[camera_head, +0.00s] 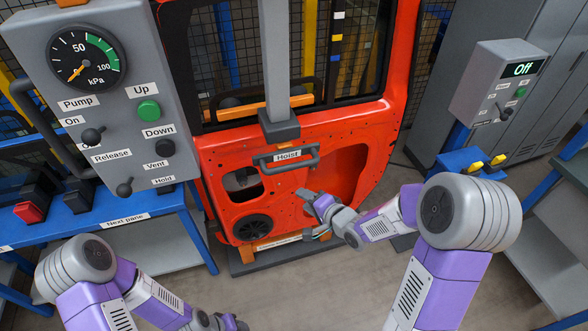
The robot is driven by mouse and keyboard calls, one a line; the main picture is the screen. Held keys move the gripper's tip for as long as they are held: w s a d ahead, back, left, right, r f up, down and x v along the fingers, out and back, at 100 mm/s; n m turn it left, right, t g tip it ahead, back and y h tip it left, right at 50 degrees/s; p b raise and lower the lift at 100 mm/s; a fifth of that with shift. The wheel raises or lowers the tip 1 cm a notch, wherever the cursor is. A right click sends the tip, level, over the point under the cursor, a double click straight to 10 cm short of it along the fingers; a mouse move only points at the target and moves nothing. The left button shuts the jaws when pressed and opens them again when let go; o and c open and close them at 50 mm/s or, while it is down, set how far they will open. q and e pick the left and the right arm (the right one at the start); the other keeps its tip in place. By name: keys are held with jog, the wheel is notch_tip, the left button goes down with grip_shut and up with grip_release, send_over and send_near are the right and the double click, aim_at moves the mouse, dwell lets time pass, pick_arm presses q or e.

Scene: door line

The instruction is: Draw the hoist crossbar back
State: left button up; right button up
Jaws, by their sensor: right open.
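The hoist crossbar (287,157) is a dark grey bar with a white "Hoist" label, in front of the orange-red door panel (375,140). It hangs below the grey hoist column (274,60) and its dark block (279,127). My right gripper (308,202) is open, below and slightly right of the crossbar, apart from it in the picture. My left gripper (232,323) is low at the bottom edge, far from the crossbar; its fingers are too small and cut off to read.
A grey control box (120,60) with a gauge, buttons and levers stands at the upper left, above a blue bench (150,222). A second box (497,85) reading "Off" is at the right, by grey cabinets (540,40).

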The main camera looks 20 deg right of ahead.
aim_at(296, 168)
notch_tip(296, 168, up, 9)
jog(key=m+t+y, duration=0.2)
jog(key=t, duration=0.1)
jog(key=x, duration=0.2)
jog(key=b+x, duration=0.1)
jog(key=x, duration=0.2)
jog(key=d+x, duration=0.1)
jog(key=x, duration=0.1)
jog(key=shift+w+a+f, duration=0.1)
jog(key=shift+w+a, duration=0.05)
jog(key=shift+w, duration=0.25)
grip_shut()
